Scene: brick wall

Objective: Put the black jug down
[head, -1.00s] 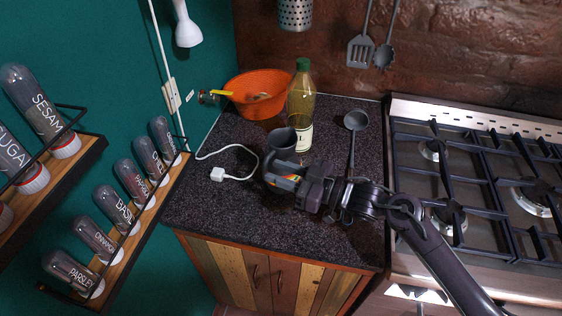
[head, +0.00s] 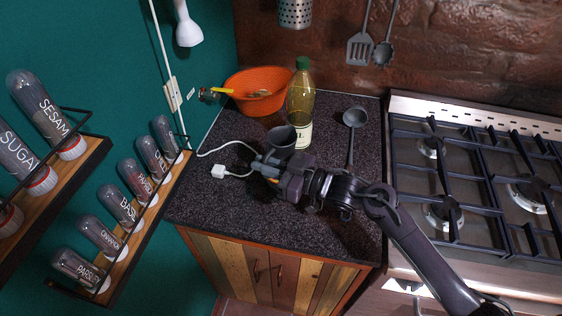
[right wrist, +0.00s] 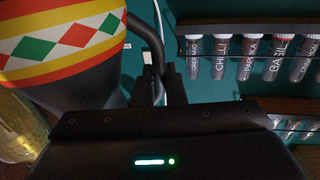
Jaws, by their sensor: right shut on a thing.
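The black jug (head: 281,138) is over the back part of the dark speckled counter, left of the bottle. In the head view its dark rim shows and my gripper hides much of its lower part. In the right wrist view the jug (right wrist: 62,40) fills the upper left, with a yellow, red and white band with green and red diamonds. My right gripper (head: 264,165) is shut on the jug's handle (right wrist: 150,40). The jug looks about upright. I cannot tell whether its base touches the counter (head: 225,205). My left gripper is not in view.
A green-capped bottle (head: 301,100) stands close right of the jug, and an orange bowl (head: 258,92) behind it. A ladle (head: 354,120) lies to the right. A white cable with a plug (head: 218,171) lies left. The front left counter is clear. The gas stove (head: 470,180) is right.

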